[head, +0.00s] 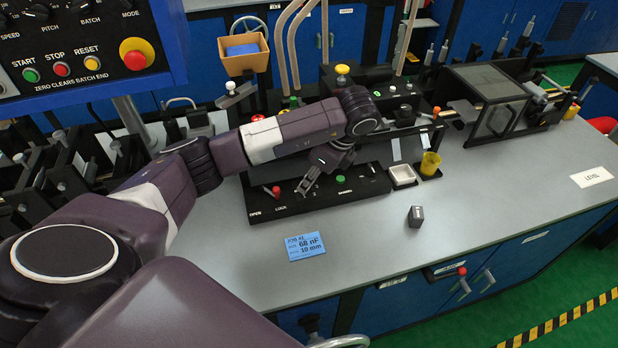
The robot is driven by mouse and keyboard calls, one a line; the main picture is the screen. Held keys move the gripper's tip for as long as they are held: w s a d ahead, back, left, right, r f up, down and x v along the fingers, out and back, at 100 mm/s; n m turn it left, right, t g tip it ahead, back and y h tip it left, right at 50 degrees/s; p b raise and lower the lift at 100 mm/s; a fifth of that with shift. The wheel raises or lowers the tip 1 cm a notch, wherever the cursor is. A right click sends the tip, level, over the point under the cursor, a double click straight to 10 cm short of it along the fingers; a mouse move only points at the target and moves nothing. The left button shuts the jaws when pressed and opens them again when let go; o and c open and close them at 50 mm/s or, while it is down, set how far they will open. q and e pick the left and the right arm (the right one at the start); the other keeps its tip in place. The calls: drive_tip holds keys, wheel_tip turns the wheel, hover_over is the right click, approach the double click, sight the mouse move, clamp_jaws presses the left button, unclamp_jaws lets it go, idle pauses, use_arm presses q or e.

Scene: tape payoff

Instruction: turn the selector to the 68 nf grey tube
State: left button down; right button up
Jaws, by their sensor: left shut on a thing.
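My left gripper (308,184) reaches down to the black front plate (365,187) of the bench machine. Its fingers are shut on a small part at the plate, taken as the selector, which the fingers and wrist mostly hide; its pointing direction cannot be told. A red knob (276,191) stands left of the fingers near the words OPEN and LOCK, and a green button (340,179) to their right. Pale tubes (280,45) rise behind the machine; I cannot tell which is the 68 nF one. A blue card (306,246) reads 68 nF, 10 mm. My right gripper is out of view.
A small dark grey block (416,216) lies on the grey bench (480,205). A control panel (90,50) fills the upper left.

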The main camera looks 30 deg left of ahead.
use_arm(q)
drive_tip(key=shift+r, duration=0.1)
drive_tip(key=c, duration=1.7)
unclamp_jaws()
drive_tip(key=shift+o, duration=0.2)
drive_tip(key=v, duration=1.2)
